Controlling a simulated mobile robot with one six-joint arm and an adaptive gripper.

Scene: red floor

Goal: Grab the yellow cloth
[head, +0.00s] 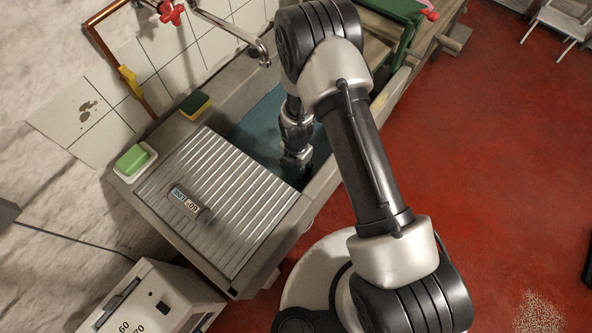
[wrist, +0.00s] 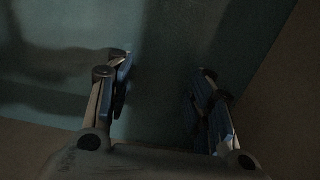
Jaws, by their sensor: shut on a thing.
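I see no yellow cloth in either view. My gripper (head: 303,168) reaches down into the sink basin (head: 258,128), whose inside looks teal. In the wrist view my gripper (wrist: 162,92) has its two fingers apart, with a dim teal surface between and beyond them. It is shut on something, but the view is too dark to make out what. My arm hides part of the basin, and its bottom is in shadow.
A ribbed drainboard (head: 232,202) with a small labelled object (head: 185,198) adjoins the basin. A yellow-green sponge (head: 195,105) and green soap (head: 132,159) lie on the back ledge. A tap (head: 240,38) overhangs the basin.

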